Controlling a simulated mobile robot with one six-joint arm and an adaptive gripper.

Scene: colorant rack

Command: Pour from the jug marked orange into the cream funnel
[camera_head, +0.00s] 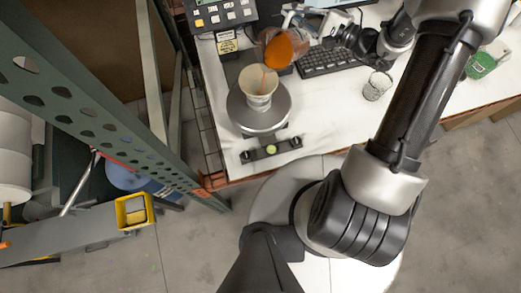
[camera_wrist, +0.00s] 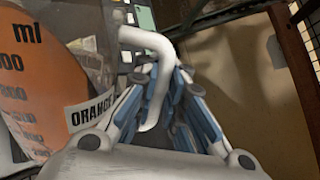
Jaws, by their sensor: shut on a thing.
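The clear jug (camera_head: 284,49) with orange liquid is tilted, its mouth toward the left, above the cream funnel (camera_head: 258,84). A thin orange streak shows at the funnel, below the jug's lip. The funnel stands on a round grey scale plate (camera_head: 270,115). My gripper (camera_head: 312,24) is at the jug's right, shut on its white handle. In the wrist view my gripper's fingers (camera_wrist: 168,105) close around the white handle (camera_wrist: 150,45). The jug (camera_wrist: 30,70) fills the left there, with an "ORANGE" label (camera_wrist: 92,111) and "ml" marks. The funnel is not visible in the wrist view.
A keypad device (camera_head: 222,12) stands behind the funnel. A black keyboard (camera_head: 327,58), a clear glass cup (camera_head: 376,86) and a green container (camera_head: 482,64) are to the right. A green metal rack (camera_head: 75,85) stands at the left. White table (camera_head: 330,115) is bare in front of the keyboard.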

